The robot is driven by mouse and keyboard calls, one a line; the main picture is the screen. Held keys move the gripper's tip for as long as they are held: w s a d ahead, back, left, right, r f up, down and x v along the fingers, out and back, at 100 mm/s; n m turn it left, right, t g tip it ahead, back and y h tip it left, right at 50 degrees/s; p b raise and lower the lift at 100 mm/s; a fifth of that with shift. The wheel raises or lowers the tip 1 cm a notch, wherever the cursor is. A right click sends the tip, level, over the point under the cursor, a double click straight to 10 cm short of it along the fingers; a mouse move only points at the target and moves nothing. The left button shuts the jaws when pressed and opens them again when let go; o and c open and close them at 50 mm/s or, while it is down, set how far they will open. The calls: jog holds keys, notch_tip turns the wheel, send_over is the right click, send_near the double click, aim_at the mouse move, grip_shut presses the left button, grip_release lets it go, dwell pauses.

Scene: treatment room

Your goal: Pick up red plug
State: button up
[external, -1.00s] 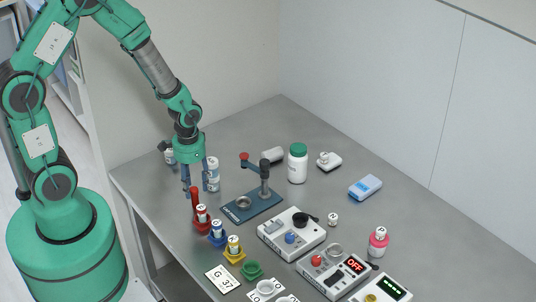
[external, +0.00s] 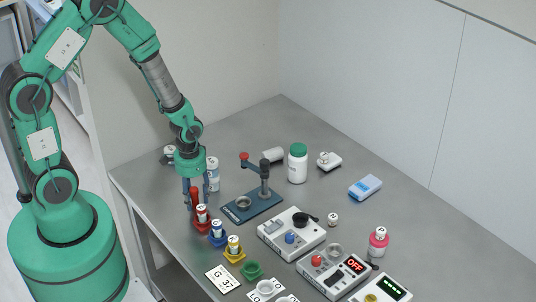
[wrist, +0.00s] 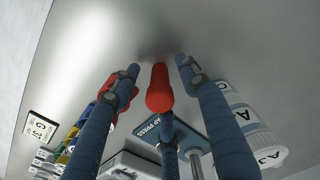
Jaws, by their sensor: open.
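The red plug (external: 195,196) is a slim red cylinder that stands near the table's left edge, just behind the red holder (external: 202,222). My gripper (external: 197,203) points down over it with its fingers open. In the wrist view the plug (wrist: 158,92) shows between the fingers of my gripper (wrist: 157,67), with a gap on both sides. No finger visibly grips it. The plug's lower end is hard to make out in both views.
A row of blue (external: 217,239), yellow (external: 234,256) and green (external: 252,270) holders runs toward the front. The cap press (external: 251,207) stands to the right, and a labelled white bottle (external: 213,175) is close behind my gripper.

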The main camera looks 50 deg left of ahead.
aim_at(194, 188)
dwell(0.3)
jog(key=c, duration=0.8)
jog(key=shift+r, duration=0.15)
jog(key=shift+r, duration=0.6)
notch_tip(194, 188, up, 2)
jog(key=shift+r+p, duration=0.1)
jog(key=shift+p, duration=0.35)
jog(key=s, duration=0.5)
jog(key=s+r+p, duration=0.1)
jog(key=s, duration=1)
jog(key=shift+a+r, duration=0.15)
jog(key=shift+a, duration=0.2)
